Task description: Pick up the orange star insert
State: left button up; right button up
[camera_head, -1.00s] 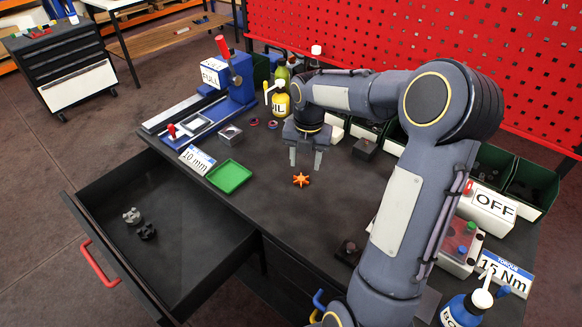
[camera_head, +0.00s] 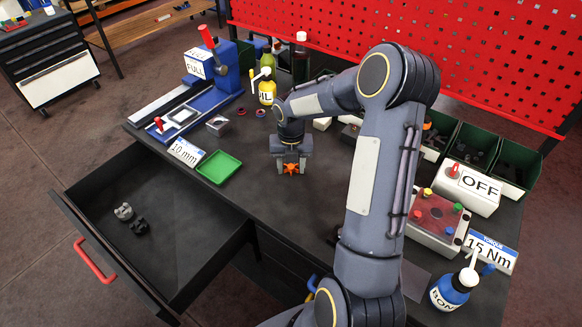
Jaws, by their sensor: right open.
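The orange star insert (camera_head: 291,169) lies on the dark table top, right of the green tray. My right gripper (camera_head: 291,167) points down at the star, with one finger on each side of it. The fingers are open and low, near the table surface. I cannot tell whether they touch the star. The gripper body hides what lies just behind the star. My left gripper is not in view.
A green tray (camera_head: 218,167) lies left of the star. An open drawer (camera_head: 190,225) juts out at the front left. A blue press (camera_head: 226,70) stands at the back left. The OFF box (camera_head: 470,188), a red-topped box (camera_head: 435,217) and a blue bottle (camera_head: 452,290) stand at the right.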

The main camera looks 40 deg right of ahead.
jog(key=shift+c, duration=0.3)
jog(key=c, duration=0.6)
jog(key=shift+r, duration=0.1)
jog(key=shift+c, duration=0.2)
